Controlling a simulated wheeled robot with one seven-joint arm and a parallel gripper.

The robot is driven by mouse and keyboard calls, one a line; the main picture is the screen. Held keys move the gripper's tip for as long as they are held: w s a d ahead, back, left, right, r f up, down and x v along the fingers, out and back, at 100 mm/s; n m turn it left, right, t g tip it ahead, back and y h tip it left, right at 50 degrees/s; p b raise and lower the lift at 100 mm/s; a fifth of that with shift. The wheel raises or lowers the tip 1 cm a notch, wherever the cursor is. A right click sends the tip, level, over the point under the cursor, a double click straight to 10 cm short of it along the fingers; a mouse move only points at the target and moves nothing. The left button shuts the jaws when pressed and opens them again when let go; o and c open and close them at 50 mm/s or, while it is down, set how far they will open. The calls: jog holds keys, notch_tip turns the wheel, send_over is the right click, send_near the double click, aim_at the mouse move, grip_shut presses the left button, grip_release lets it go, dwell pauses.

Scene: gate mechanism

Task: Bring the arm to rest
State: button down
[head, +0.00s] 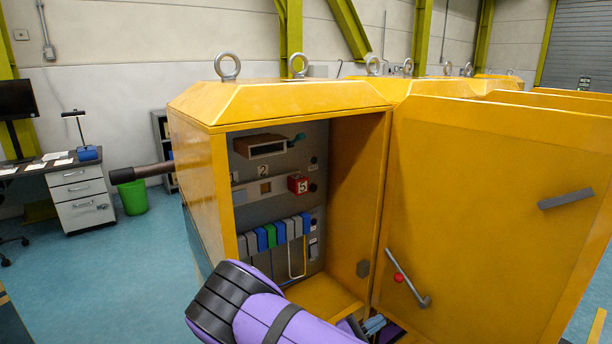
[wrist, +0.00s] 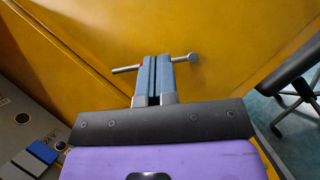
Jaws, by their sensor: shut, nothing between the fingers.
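My gripper (wrist: 155,62) is shut and empty; its two blue-grey fingers lie side by side in the wrist view. Past the fingertips is the inner face of the open yellow cabinet door (head: 480,190). A grey lever (wrist: 188,58) on that door shows on both sides of the fingertips; I cannot tell whether they touch it. In the head view the lever (head: 406,275) has a red knob (head: 398,278). My purple and black arm crosses the bottom of the head view, with the gripper (head: 374,325) low before the cabinet opening, partly hidden.
A grey bar (head: 566,199) is on the door. A desk (head: 80,190) and green bin (head: 133,197) stand at left.

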jog(key=s+d+r+m+g+y, duration=0.3)
jog(key=r+y, duration=0.2)
jog(key=r, duration=0.4)
jog(key=s+d+r+m+g+y, duration=0.25)
jog(key=d+r+g+y, duration=0.2)
jog(key=r, duration=0.35)
jog(key=s+d+r+m+g+y, duration=0.2)
jog(key=d+r+m+g+y, duration=0.15)
jog(key=r+y, duration=0.4)
jog(key=s+d+r+m+t+y, duration=0.1)
jog(key=s+r+m+t+y, duration=0.2)
jog(key=s+r+t, duration=0.6)
jog(key=s+r+y, duration=0.2)
jog(key=s+r, duration=0.6)
jog(key=shift+s+d+t, duration=0.3)
jog(key=shift+s+d, duration=0.1)
